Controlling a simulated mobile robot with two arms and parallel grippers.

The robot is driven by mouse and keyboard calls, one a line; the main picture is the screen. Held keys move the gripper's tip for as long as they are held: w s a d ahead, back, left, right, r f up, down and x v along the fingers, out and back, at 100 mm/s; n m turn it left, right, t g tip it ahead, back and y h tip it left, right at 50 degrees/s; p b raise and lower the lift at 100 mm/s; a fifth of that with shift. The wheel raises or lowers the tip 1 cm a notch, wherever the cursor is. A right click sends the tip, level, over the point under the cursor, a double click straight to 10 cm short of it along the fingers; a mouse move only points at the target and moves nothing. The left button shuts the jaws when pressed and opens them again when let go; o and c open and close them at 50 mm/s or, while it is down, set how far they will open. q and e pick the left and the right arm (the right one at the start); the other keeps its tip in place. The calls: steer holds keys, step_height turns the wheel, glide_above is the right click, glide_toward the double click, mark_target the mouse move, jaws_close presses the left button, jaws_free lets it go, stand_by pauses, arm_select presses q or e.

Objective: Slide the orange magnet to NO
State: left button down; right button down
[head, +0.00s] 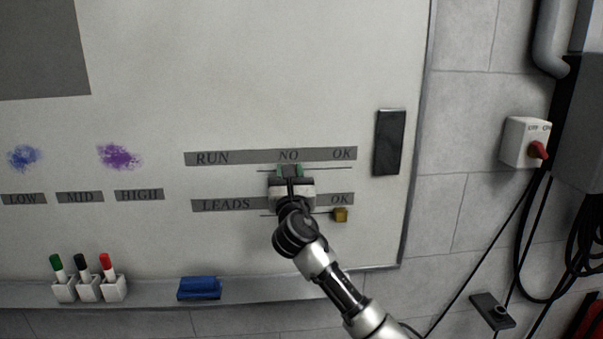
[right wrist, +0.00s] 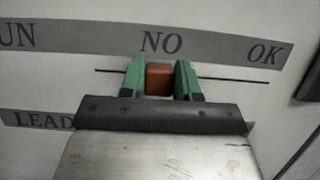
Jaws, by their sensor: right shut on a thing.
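The orange magnet (right wrist: 159,79) sits on the thin line under the upper label strip (right wrist: 100,38), just below the word NO. My right gripper (right wrist: 160,68) has its green fingers on both sides of the magnet, shut on it. In the head view my right gripper (head: 290,171) is against the whiteboard below NO, and it hides the magnet there. My left gripper is not in view.
A yellow magnet (head: 341,215) is on the lower LEADS line below OK. A black bar (head: 389,142) is on the board at right. Markers in holders (head: 88,288) and a blue eraser (head: 199,288) are on the ledge. A switch box (head: 525,142) is on the wall.

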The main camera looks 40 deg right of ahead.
steer(key=shift+a, duration=0.1)
steer(key=c, duration=1)
jaws_free()
steer(key=shift+c, duration=0.2)
steer(key=shift+o, duration=1.2)
steer(key=shift+w+a, duration=0.15)
steer(key=shift+a, duration=0.05)
steer(key=b+v, duration=0.3)
steer(key=v, duration=0.8)
steer(key=shift+d, duration=0.1)
